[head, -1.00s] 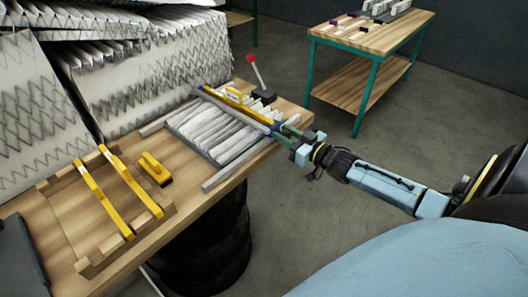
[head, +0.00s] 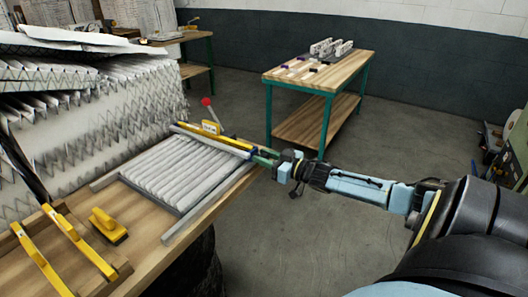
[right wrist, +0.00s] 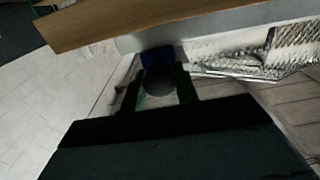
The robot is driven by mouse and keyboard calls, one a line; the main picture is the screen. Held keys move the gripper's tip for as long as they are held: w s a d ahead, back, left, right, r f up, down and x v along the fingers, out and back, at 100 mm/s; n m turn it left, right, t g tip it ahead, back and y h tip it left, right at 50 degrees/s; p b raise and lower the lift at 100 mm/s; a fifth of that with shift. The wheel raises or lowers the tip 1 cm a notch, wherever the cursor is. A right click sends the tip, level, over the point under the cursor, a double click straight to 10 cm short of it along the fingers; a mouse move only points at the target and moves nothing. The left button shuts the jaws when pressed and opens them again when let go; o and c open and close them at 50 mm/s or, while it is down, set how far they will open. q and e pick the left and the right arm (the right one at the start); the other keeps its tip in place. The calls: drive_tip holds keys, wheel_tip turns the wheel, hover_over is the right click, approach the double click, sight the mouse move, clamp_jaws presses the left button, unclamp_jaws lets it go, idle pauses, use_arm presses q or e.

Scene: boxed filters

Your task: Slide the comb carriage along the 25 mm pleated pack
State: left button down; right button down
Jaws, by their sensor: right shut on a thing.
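The pleated pack (head: 178,168) lies in a grey frame on the wooden bench, its white pleats in fairly even rows. The comb carriage (head: 222,139), a bar with yellow and blue parts, lies across the pack's far end. My right gripper (head: 264,156) is shut on the carriage's near right end. In the right wrist view, my gripper's fingers (right wrist: 160,85) close around a dark round knob in front of a blue block (right wrist: 156,56). The knob is partly hidden by the fingers. My left gripper is not in view.
A red-knobbed lever (head: 206,102) stands behind the carriage. Yellow bars (head: 78,243) and a yellow hand tool (head: 108,225) lie at the bench's near left. Stacked pleated packs (head: 95,120) rise along the left. Another table (head: 320,75) stands beyond open floor.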

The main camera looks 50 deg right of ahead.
drive_tip(key=c, duration=1.1)
unclamp_jaws()
drive_tip(key=shift+o, duration=0.2)
drive_tip(key=s+d+p, duration=0.2)
drive_tip(key=s+p, duration=0.1)
drive_tip(key=s, duration=1)
drive_tip(key=shift+d, duration=0.25)
drive_tip(key=shift+s+f, duration=0.1)
